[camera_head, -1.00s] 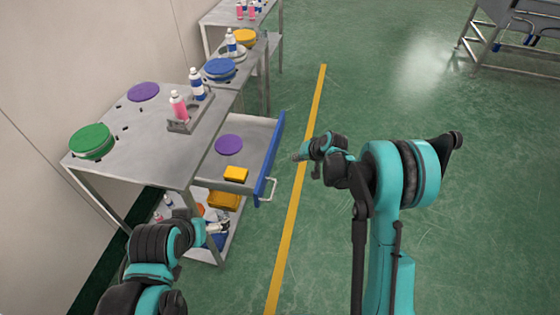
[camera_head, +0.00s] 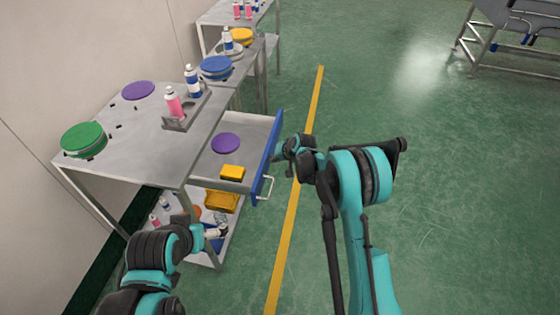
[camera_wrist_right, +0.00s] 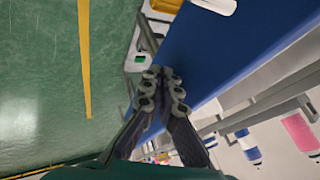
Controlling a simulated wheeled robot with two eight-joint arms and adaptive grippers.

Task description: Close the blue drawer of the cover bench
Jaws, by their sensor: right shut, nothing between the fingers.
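The drawer of the cover bench (camera_head: 130,150) is pulled out, with its blue front (camera_head: 267,160) facing right and a pale handle (camera_head: 264,187) on it. Inside lie a purple disc (camera_head: 226,142) and a yellow block (camera_head: 232,173). My right gripper (camera_head: 281,149) is shut and empty, beside the outer face of the blue front. In the right wrist view its fingertips (camera_wrist_right: 163,76) overlap the edge of the blue front (camera_wrist_right: 220,45); I cannot tell whether they touch. My left gripper (camera_head: 217,232) is low by the bench's lower shelf; its fingers are too small to read.
On the bench top are a green round container (camera_head: 84,139), a purple disc (camera_head: 138,90) and a rack (camera_head: 184,118) with a pink and a blue-white can. The lower shelf holds a yellow bin (camera_head: 221,202) and bottles.

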